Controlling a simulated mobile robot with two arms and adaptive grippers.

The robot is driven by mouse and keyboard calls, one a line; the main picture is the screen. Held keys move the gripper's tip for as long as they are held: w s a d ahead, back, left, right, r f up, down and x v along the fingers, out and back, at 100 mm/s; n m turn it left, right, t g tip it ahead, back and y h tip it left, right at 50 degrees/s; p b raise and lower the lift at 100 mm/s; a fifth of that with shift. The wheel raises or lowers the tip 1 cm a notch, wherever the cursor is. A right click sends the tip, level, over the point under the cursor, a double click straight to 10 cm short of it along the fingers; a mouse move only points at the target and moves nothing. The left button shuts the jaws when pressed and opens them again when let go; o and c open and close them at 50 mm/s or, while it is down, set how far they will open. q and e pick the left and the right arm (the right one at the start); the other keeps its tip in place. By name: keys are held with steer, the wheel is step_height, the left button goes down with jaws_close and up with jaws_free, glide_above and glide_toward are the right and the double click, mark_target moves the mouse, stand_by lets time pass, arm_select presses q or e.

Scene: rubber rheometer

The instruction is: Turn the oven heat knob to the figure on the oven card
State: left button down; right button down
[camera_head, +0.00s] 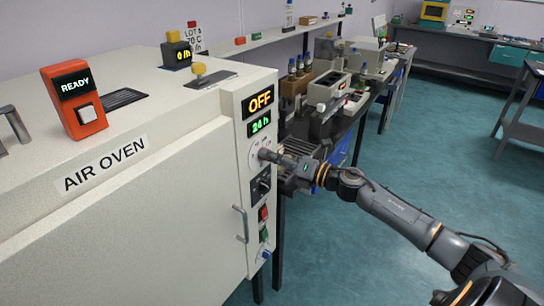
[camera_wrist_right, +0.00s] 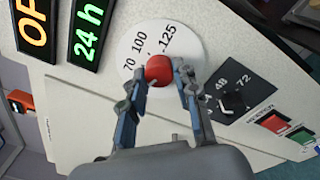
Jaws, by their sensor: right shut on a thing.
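The air oven (camera_head: 150,200) is a cream cabinet filling the left of the head view. Its heat knob (camera_wrist_right: 158,68) is red and round, on a white dial (camera_wrist_right: 140,42) marked 70, 100 and 125. My right gripper (camera_wrist_right: 158,78) is shut on the knob, one finger on each side; it reaches the panel from the right in the head view (camera_head: 266,156). The oven display (camera_head: 260,100) reads OFF. The card (camera_head: 195,38) behind the oven top shows "LOT 5" and "70 C"; its lower part is hidden. My left gripper is out of view.
A green display (camera_head: 259,123) reads 24 h. Below the dial are a black knob (camera_wrist_right: 233,99) on a plate marked 48 and 72, a red button (camera_wrist_right: 273,121) and a green button (camera_wrist_right: 300,135). The door handle (camera_head: 241,224) sticks out nearby. A crowded bench (camera_head: 345,115) stands behind my arm.

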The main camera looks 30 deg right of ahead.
steer(key=shift+m+p, duration=2.05)
steer(key=shift+m, duration=2.35)
steer(key=shift+t, duration=0.3)
steer(key=c, duration=1)
jaws_free()
steer(key=v, duration=1.2)
